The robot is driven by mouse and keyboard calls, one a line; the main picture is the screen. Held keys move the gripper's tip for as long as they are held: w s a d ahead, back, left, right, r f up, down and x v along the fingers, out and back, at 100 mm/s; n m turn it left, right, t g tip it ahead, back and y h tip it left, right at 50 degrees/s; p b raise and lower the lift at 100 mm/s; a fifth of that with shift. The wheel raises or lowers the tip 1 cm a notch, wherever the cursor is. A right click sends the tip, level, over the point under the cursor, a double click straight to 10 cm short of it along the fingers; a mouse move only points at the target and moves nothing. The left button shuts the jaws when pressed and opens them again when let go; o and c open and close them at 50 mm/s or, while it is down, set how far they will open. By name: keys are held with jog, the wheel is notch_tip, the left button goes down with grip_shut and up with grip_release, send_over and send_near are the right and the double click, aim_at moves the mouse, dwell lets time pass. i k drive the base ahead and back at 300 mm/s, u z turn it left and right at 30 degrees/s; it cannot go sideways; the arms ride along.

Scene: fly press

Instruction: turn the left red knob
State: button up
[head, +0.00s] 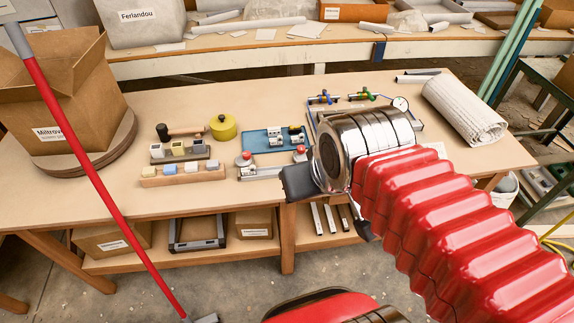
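The left red knob (243,157) sits on a grey metal base (262,173) near the front middle of the workbench. A second red knob (300,151) stands to its right, close beside my arm. My gripper (300,183) shows as dark parts beyond the silver wrist, to the right of the left knob and apart from it in the picture. The wrist hides much of the gripper, so its opening cannot be told. Nothing is seen held in it.
A wooden block with coloured cubes (183,174), a hammer (180,131) and a yellow tin (223,127) stand left of the knobs. A blue tray (256,141) lies behind. A pipe frame with valves (362,94) and a rolled cloth (464,110) are at right. The bench's front left is clear.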

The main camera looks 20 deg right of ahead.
aim_at(244, 160)
jog(key=z, duration=1.05)
jog(key=k, duration=0.6)
jog(key=u, duration=0.85)
jog(key=i, duration=0.95)
jog(key=z, duration=0.05)
